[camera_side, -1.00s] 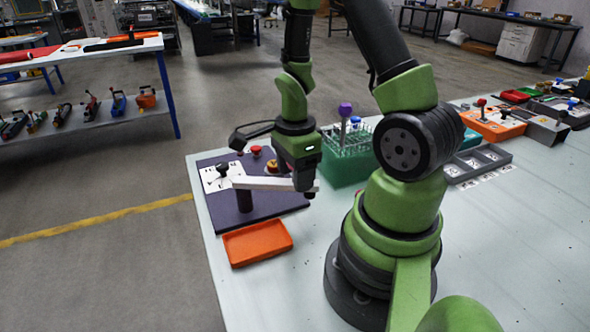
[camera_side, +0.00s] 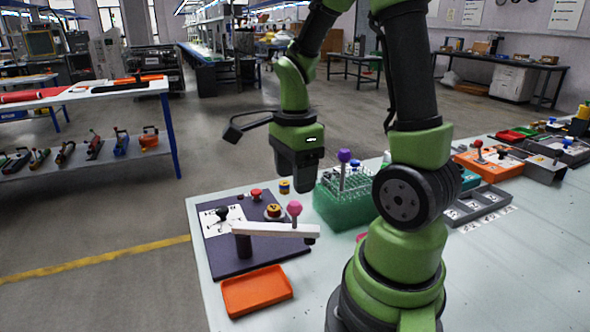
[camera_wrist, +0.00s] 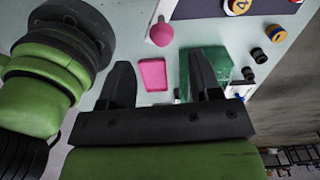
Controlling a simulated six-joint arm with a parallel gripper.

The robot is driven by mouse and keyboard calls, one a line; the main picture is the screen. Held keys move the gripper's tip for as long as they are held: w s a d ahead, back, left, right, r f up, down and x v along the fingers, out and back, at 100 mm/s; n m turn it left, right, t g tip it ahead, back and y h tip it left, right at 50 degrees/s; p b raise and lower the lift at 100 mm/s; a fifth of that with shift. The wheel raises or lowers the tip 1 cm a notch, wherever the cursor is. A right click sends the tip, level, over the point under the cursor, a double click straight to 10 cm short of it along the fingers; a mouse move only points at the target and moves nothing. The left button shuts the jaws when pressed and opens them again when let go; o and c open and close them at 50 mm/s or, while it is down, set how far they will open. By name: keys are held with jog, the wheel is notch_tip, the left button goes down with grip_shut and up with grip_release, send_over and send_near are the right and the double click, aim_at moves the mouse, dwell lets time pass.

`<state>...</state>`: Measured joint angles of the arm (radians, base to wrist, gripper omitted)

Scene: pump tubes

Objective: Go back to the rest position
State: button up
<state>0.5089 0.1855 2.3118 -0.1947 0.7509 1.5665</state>
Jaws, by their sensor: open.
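My gripper (camera_side: 297,182) hangs in the air above the bench, over the back right of the dark purple panel (camera_side: 262,259). It is clear of the white lever arm (camera_side: 270,229) and its pink ball knob (camera_side: 294,208). In the wrist view the two dark fingers of my gripper (camera_wrist: 160,68) are spread apart with nothing between them. The pink knob shows there too (camera_wrist: 161,33), beyond the fingertips. In the side view the fingers are partly merged with the dark gripper body.
A green rack (camera_side: 338,209) with clear tubes and a purple ball knob stands right of the panel. An orange tray (camera_side: 256,291) lies in front of it. A pink tray (camera_wrist: 153,75) shows in the wrist view. Grey and orange fixtures sit along the right bench.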

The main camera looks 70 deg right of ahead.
jog(key=shift+r, duration=0.25)
jog(key=shift+a+r, duration=0.1)
jog(key=shift+r, duration=0.05)
jog(key=s+a+r+n+t+y, duration=0.1)
jog(key=s+a+r+n+t, duration=0.1)
jog(key=a+r+n, duration=0.4)
jog(key=s+a+r+n+t+y, duration=0.1)
jog(key=a+r+n+t, duration=0.4)
jog(key=n, duration=1.1)
jog(key=shift+s+a+r, duration=0.4)
jog(key=shift+s+a, duration=0.2)
jog(key=shift+a, duration=0.35)
